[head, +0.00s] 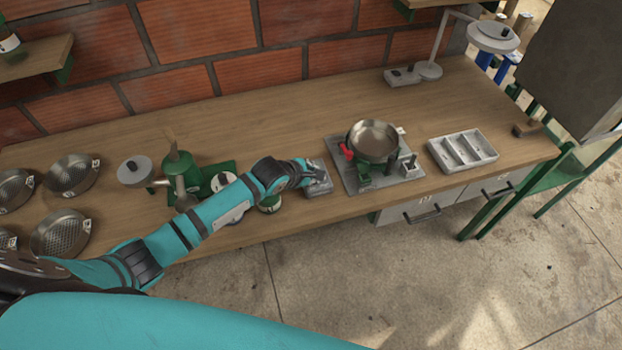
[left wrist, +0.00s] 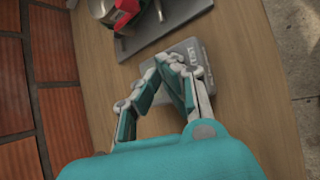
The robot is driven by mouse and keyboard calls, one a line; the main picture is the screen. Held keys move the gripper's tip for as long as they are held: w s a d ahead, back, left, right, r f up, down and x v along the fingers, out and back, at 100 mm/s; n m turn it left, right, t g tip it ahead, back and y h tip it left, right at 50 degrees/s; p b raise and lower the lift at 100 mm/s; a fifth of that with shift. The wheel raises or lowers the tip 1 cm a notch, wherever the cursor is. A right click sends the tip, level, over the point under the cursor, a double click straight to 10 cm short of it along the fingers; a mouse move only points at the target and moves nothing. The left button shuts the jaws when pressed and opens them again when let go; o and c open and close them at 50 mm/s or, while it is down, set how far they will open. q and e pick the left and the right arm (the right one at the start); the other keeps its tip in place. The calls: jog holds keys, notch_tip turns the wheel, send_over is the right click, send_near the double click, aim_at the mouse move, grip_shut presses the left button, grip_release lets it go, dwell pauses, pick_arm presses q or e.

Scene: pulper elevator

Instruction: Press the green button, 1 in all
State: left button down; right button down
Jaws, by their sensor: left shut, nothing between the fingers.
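A small grey box (head: 318,188) sits on the wooden bench near its front edge, left of the grey plate with the pan. In the left wrist view the box (left wrist: 206,58) carries lettering on its edge. I cannot make out a green button; the fingers cover much of the box's top. My left gripper (head: 314,172) is shut and empty, with its fingertips over the box. In the left wrist view the fingers of the left gripper (left wrist: 174,66) meet at the box. I cannot tell whether they touch it. My right gripper is not in view.
Right of the box stands a grey plate (head: 348,183) with a metal pan (head: 374,140) and red and green parts. Further right is a grey compartment tray (head: 463,152). A green hand-cranked machine (head: 178,172) and metal sieves (head: 72,174) stand left. The back of the bench is mostly clear.

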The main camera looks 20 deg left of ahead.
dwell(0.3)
pick_arm(q)
jog(key=shift+f, duration=0.2)
jog(key=shift+f, duration=0.25)
jog(key=shift+f, duration=0.45)
dwell(1.0)
jog(key=shift+r+p, duration=0.9)
jog(key=shift+p, duration=0.1)
